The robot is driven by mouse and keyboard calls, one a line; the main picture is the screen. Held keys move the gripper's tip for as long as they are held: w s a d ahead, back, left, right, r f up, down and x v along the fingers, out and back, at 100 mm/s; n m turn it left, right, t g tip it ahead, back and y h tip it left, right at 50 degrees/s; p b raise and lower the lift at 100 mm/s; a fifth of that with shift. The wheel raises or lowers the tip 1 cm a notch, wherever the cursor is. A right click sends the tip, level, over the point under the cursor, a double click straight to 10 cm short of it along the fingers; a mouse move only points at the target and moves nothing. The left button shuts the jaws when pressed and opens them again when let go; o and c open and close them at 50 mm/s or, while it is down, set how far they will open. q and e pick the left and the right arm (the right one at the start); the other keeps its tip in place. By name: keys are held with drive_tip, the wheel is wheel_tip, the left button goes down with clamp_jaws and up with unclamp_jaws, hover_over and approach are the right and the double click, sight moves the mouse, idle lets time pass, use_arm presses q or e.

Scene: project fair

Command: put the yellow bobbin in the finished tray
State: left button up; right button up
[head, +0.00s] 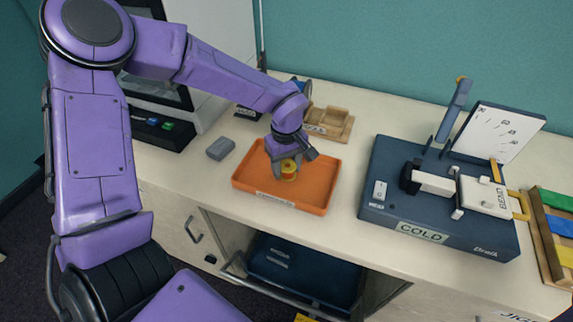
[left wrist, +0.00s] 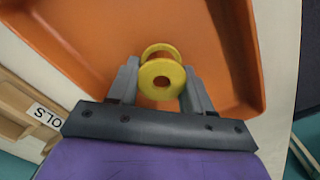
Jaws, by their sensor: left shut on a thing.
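The yellow bobbin (head: 289,169) is between the fingers of my left gripper (head: 286,166), over the orange tray (head: 318,197). In the left wrist view the bobbin (left wrist: 162,78) shows yellow flanges and a hollow centre, with a grey finger of my left gripper (left wrist: 161,88) on each side. The gripper is shut on it. The orange tray's floor (left wrist: 100,45) lies beneath and looks empty otherwise. I cannot tell whether the bobbin touches the floor. The label on the tray's front is too small to read. My right gripper is not in view.
A wooden holder (head: 333,125) stands behind the tray. A small grey block (head: 220,149) lies to its left. A dark blue machine marked COLD (head: 440,225) stands to its right. Below the bench front is an open drawer (head: 300,270). Coloured strips sit in a rack (head: 548,240) at far right.

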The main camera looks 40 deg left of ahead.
sight(285, 164)
use_arm(q)
drive_tip(key=shift+s+f, duration=0.15)
drive_tip(key=shift+s, duration=0.05)
drive_tip(key=shift+s+f, duration=0.1)
drive_tip(key=o, duration=1)
drive_tip(key=shift+d+f, duration=0.1)
drive_tip(key=shift+f, duration=0.05)
drive_tip(key=shift+d+f, duration=0.1)
drive_tip(key=shift+s, duration=0.1)
drive_tip(key=shift+f, duration=0.1)
wheel_tip(285, 164, up, 13)
drive_tip(key=shift+w+a+r, duration=0.2)
drive_tip(key=shift+w+a, duration=0.1)
